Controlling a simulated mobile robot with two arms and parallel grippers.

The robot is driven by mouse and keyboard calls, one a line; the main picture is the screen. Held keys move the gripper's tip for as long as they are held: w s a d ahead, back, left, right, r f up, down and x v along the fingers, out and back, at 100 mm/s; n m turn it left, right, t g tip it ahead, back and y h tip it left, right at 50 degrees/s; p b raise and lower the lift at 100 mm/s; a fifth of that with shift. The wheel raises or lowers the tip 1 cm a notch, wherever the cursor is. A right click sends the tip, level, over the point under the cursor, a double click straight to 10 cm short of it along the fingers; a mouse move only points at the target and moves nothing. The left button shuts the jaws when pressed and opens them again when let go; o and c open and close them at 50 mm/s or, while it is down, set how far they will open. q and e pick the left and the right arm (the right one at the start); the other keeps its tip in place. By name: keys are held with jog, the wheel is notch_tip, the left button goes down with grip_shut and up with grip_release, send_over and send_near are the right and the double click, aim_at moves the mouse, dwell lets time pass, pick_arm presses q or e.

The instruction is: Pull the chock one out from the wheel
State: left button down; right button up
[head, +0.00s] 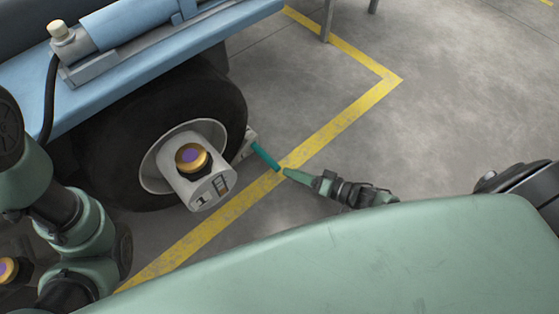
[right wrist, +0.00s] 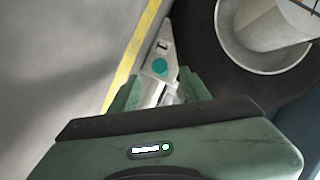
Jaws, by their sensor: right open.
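The chock (head: 249,143) is a pale wedge on the floor against the right side of the black wheel (head: 105,150). Its teal handle (head: 265,157) sticks out toward my right gripper (head: 287,172). In the right wrist view the chock (right wrist: 164,45) carries a "1", and the round teal handle end (right wrist: 159,66) faces the camera. There my right gripper (right wrist: 160,82) is open, one finger on either side of the handle's line. The handle tip is close to the fingertips; I cannot tell whether they touch. My left gripper is not in view.
A white cylinder (head: 195,175) marked "1", with a gold and purple cap, is in front of the wheel hub. The blue vehicle frame (head: 140,65) overhangs the wheel. A yellow floor line (head: 335,122) runs past the chock. The floor to the right is open.

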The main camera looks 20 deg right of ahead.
aim_at(280, 168)
dwell(0.3)
jog(key=b+x, duration=0.4)
jog(key=x, duration=0.2)
jog(key=shift+w+a+f, duration=0.1)
jog(key=shift+a+f, duration=0.05)
jog(key=shift+f, duration=0.1)
jog(key=shift+w+a, duration=0.4)
jog(key=shift+w, duration=0.15)
jog(key=shift+c, duration=0.4)
grip_shut()
dwell(0.5)
